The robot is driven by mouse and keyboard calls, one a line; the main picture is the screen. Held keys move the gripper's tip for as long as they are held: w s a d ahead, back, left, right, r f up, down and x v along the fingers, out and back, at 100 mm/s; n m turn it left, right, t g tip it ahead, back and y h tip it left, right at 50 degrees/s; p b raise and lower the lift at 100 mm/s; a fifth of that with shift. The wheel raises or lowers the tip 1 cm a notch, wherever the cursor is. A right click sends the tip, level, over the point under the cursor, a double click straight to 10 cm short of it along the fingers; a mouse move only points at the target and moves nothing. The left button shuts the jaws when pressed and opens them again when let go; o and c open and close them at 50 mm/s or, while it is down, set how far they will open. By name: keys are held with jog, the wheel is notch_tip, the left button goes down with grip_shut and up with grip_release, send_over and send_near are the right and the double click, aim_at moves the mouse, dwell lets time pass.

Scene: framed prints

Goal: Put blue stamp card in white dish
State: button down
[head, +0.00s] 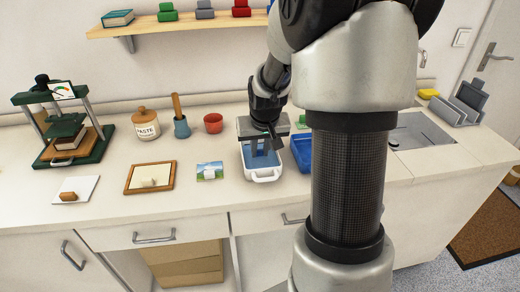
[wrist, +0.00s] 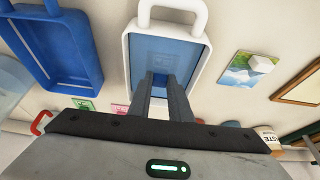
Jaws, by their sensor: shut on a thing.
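The white dish (head: 265,176) stands on the counter near its front edge, with a loop handle at the front. In the wrist view the white dish (wrist: 127,62) is straight ahead of the fingers. The blue stamp card (head: 262,159) shows within the dish's rim. In the wrist view the blue stamp card (wrist: 168,47) appears as a flat blue face with faint print. My gripper (head: 261,148) points down over the dish and is shut on the card. In the wrist view its fingertips (wrist: 162,77) meet the card. Whether the card touches the dish floor is hard to tell.
A blue tray (head: 304,152) stands close on the right of the dish, partly hidden by my arm. A small landscape picture (head: 210,171) lies to the left, then a wooden frame (head: 150,177). A red bowl (head: 213,123) and a paste jar (head: 145,125) stand behind.

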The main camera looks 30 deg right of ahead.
jog(key=c, duration=1.6)
grip_release()
jog(key=shift+f, duration=0.1)
jog(key=shift+c, duration=0.2)
jog(key=shift+r+p, duration=0.3)
jog(key=shift+r, duration=0.3)
jog(key=p+v, duration=0.2)
jog(key=v, duration=0.9)
jog(key=shift+s, duration=0.2)
jog(key=shift+a, duration=0.1)
